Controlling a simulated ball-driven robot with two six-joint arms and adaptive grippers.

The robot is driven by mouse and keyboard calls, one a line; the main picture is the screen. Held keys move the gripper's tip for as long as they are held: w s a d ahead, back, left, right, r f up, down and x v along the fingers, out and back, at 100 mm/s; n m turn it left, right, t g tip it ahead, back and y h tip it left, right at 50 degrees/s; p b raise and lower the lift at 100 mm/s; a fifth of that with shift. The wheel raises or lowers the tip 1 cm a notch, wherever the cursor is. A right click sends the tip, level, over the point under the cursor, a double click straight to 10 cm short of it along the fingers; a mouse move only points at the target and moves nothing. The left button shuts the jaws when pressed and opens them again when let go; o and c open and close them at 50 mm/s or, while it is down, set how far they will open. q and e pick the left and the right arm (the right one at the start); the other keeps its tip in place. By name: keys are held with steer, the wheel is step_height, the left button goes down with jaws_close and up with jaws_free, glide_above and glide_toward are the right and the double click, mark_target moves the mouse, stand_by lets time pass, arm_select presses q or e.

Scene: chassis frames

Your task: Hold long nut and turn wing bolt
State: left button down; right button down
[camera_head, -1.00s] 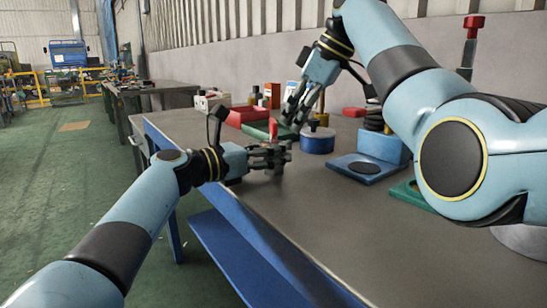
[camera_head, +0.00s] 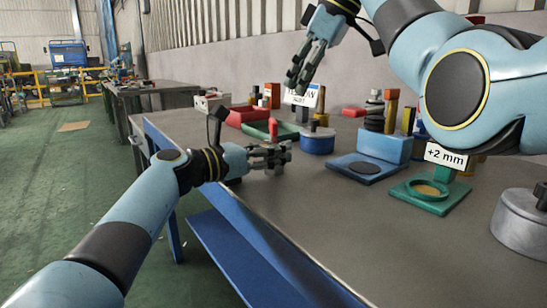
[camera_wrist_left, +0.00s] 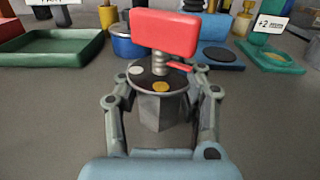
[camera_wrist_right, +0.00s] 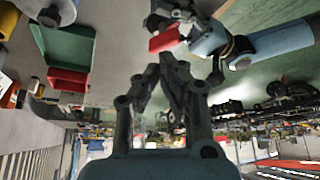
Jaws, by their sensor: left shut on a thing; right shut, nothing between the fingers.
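My left gripper (camera_head: 283,155) is low over the near left part of the bench. Its fingers are shut around the sides of the grey long nut (camera_wrist_left: 160,110) in the left wrist view. The wing bolt's red wing (camera_wrist_left: 163,32) stands upright above the nut, with some thread showing between them. The wing also shows in the head view (camera_head: 273,129) and in the right wrist view (camera_wrist_right: 164,39). My right gripper (camera_head: 294,82) is raised above and behind the nut, shut and empty. Its fingers (camera_wrist_right: 160,72) are apart from the wing.
A green tray (camera_head: 258,134), a red bin (camera_head: 236,118) and a blue round container (camera_head: 317,142) stand behind my left gripper. To the right are a blue stand (camera_head: 378,152), a green "+2 mm" fixture (camera_head: 457,191) and a grey lidded pot (camera_head: 520,235). The front bench top is clear.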

step_height(320, 180, down, 7)
stand_by(0.6)
steer(key=shift+w+a, duration=0.25)
steer(key=shift+a, duration=0.3)
stand_by(0.9)
steer(key=shift+s+a, duration=0.2)
steer(key=shift+s, duration=0.25)
stand_by(0.7)
steer(key=shift+s+d, duration=0.1)
steer(key=shift+d, duration=0.05)
step_height(320, 180, up, 6)
steer(key=shift+d, duration=0.2)
stand_by(0.4)
steer(key=shift+s, duration=0.1)
